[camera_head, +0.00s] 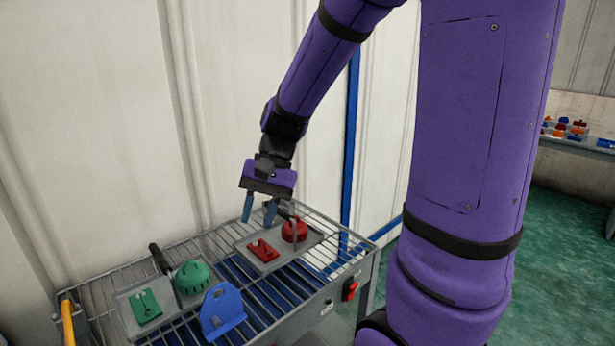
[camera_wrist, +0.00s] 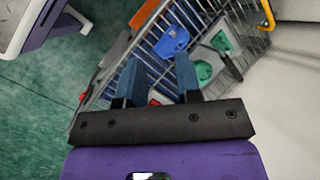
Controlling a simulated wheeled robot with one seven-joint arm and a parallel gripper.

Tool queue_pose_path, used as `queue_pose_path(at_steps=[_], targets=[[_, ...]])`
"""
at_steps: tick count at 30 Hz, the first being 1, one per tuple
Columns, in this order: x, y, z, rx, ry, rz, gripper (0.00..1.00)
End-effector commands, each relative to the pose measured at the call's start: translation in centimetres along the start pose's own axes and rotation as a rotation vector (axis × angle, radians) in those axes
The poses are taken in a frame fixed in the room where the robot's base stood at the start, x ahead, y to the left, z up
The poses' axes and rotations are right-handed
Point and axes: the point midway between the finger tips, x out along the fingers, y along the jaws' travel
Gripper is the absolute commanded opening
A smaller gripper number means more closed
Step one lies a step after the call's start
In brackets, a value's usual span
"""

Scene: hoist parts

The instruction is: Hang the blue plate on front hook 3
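The blue plate (camera_head: 222,312) stands upright at the near front of the wire-rack table, with a foot spreading to its right. It also shows in the wrist view (camera_wrist: 172,42), beyond the fingertips. My gripper (camera_head: 259,212) is above the rack, to the upper right of the blue plate and well apart from it. Its two blue fingers are spread with nothing between them, as the wrist view (camera_wrist: 158,78) also shows. I cannot make out front hook 3 or any numbered hook in either view.
The wire-rack table (camera_head: 90,292) carries a grey tray with a green round part (camera_head: 192,277) and a green flat part (camera_head: 147,306). Another tray holds a red round part (camera_head: 295,230) and a red flat part (camera_head: 263,251). A red switch (camera_head: 350,290) sits on the table's side.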

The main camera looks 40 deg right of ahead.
Motion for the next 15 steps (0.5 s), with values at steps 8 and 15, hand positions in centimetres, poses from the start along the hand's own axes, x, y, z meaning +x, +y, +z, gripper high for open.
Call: queue_pose_path(at_steps=[8,15], targets=[[-3.7,0.8,5.5,-0.267,0.245,0.116,0.32],[-6.4,2.2,9.6,-0.477,0.468,0.213,0.32]])
